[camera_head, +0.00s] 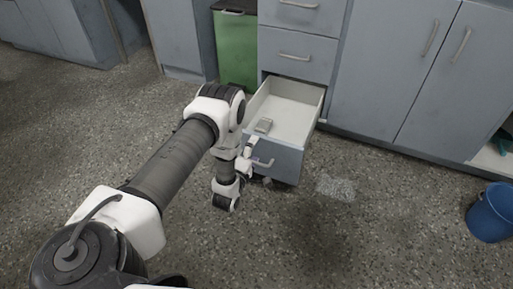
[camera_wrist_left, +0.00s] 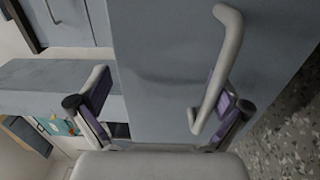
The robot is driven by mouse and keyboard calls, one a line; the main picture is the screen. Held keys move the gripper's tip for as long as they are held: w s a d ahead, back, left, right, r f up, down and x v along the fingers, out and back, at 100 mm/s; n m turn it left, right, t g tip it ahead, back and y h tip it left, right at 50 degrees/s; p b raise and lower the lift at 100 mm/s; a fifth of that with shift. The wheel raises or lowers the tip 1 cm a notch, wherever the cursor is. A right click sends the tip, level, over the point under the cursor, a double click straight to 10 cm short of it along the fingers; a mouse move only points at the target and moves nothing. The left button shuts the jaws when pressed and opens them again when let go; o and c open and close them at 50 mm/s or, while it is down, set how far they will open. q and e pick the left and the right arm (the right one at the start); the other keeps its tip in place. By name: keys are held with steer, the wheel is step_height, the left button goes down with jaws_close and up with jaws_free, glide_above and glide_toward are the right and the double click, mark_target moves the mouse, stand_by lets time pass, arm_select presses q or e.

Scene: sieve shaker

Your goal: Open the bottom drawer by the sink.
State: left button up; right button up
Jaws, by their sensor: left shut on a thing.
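The bottom drawer (camera_head: 298,103) is pulled well out of the grey cabinet, and its pale inside shows. Its bar handle (camera_head: 263,163) is on the front panel; in the left wrist view the handle (camera_wrist_left: 228,60) is close up. The exact contact is partly hidden. My right gripper is not in view.
A blue bucket (camera_head: 490,213) stands at the right. The floor before the drawer is clear.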

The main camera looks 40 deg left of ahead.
arm_select(q)
steer(key=shift+r+p+v, duration=0.15)
steer(key=shift+v, duration=0.6)
steer(key=shift+r+p+v, duration=0.15)
steer(key=shift+r+v, duration=0.05)
steer(key=shift+v, duration=0.55)
steer(key=shift+c, duration=0.4)
steer(key=shift+s+d+r+p, duration=0.15)
steer(key=shift+s+r+p, duration=0.1)
steer(key=shift+s+p, duration=0.2)
steer(key=shift+s+d+r+p, duration=0.1)
steer(key=shift+s+r+p, duration=0.25)
steer(key=shift+s, duration=0.25)
steer(key=c, duration=0.6)
steer(key=s+f+p, duration=0.1)
steer(key=s+p, duration=0.1)
steer(key=shift+s+d+f+p, duration=0.1)
steer(key=shift+d+f+p, duration=0.2)
steer(key=shift+f+p, duration=0.1)
